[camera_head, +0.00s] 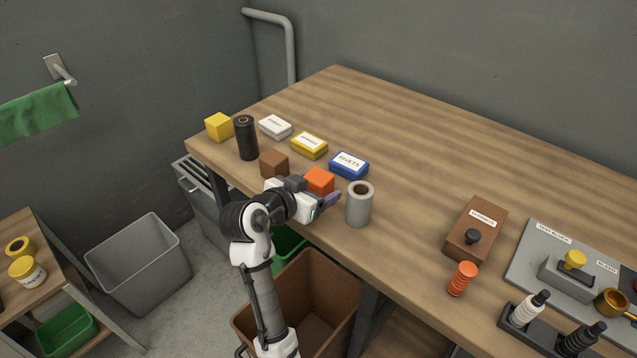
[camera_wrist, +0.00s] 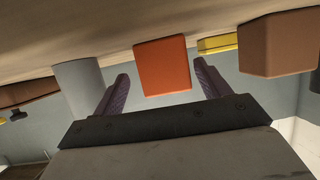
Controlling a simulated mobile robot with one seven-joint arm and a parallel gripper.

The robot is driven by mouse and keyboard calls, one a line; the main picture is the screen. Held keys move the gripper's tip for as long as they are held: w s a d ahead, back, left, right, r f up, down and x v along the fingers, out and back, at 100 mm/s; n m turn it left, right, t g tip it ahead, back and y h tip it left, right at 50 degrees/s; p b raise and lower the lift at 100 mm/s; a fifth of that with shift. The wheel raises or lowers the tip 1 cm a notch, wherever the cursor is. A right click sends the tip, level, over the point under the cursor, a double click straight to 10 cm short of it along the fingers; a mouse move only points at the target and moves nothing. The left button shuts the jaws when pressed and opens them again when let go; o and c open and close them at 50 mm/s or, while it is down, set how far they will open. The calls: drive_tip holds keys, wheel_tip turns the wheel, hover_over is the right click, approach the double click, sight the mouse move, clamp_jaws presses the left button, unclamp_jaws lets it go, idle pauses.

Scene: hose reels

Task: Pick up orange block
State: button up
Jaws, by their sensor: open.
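The orange block (camera_head: 319,181) is a small cube on the wooden table near its front edge. My gripper (camera_head: 318,193) is at the block, low over the table edge, with its fingers pointing toward it. In the wrist view the orange block (camera_wrist: 162,66) shows between the two purple fingers of my gripper (camera_wrist: 160,83), which are open and apart from it. The block's lower part in the head view is partly hidden by my gripper.
A grey roll (camera_head: 359,204) stands close to the right of my gripper. A brown block (camera_head: 274,163) is close on the left. A blue rivets box (camera_head: 349,164) and a yellow box (camera_head: 310,145) lie behind. The table's middle is clear.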

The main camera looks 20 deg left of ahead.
sight(323, 182)
drive_tip(key=x, duration=0.1)
drive_tip(key=p+x, duration=0.1)
drive_tip(key=x, duration=0.1)
drive_tip(key=shift+w+a+f+p, duration=0.1)
drive_tip(key=shift+w+a+p, duration=0.15)
drive_tip(key=shift+w, duration=0.2)
drive_tip(key=shift+w+d+f, duration=0.15)
drive_tip(key=shift+w+f, duration=0.1)
drive_tip(key=shift+w, duration=0.15)
drive_tip(key=c, duration=1.1)
drive_tip(key=shift+r, duration=0.1)
